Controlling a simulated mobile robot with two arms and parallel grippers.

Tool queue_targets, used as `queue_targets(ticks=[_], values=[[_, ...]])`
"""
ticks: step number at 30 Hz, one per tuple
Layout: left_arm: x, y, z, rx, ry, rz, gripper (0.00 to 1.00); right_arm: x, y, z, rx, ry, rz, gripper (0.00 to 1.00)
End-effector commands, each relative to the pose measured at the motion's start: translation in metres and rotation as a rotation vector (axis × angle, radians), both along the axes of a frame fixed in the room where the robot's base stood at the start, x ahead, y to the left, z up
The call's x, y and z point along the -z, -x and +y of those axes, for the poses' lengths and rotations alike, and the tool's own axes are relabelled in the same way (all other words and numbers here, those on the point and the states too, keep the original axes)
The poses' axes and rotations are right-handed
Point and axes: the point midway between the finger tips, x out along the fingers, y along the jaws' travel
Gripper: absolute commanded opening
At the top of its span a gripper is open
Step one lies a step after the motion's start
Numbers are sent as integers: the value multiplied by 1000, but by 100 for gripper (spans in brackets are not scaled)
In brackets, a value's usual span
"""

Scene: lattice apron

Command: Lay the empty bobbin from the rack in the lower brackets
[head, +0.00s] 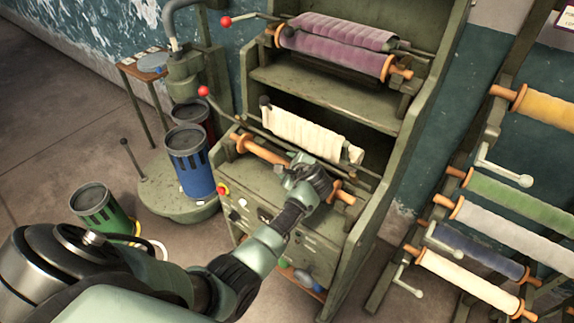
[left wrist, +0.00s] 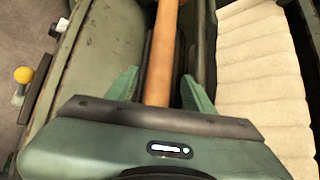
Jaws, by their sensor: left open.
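The empty orange-brown bobbin (head: 262,151) lies across the lower ledge of the green machine, its ends at the lower brackets (head: 234,146). Whether both ends are fully seated I cannot tell. My left gripper (head: 302,172) is over the bobbin's middle and hides part of it. In the left wrist view the bare bobbin shaft (left wrist: 164,50) runs between the two open green fingers (left wrist: 160,88), with a gap on each side. The rack (head: 492,130) at the right holds several wound bobbins. My right gripper is not in view.
Cream cloth (head: 300,133) hangs just behind the bobbin, near a lever with a red knob (head: 203,91). A purple roll (head: 345,55) sits in the upper brackets. Blue (head: 190,162) and green (head: 95,208) cans stand left of the machine.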

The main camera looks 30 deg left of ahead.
Motion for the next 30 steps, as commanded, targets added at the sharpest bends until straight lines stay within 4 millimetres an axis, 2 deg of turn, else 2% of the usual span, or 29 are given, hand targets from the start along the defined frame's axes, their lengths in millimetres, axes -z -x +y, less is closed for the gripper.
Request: queue_targets(ticks=[5,18,30], values=[[-2,3,-5,0,1,1,52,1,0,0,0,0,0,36],[-38,35,-48,0,0,-1,52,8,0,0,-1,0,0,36],[-43,39,-53,0,0,0,52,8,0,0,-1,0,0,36]])
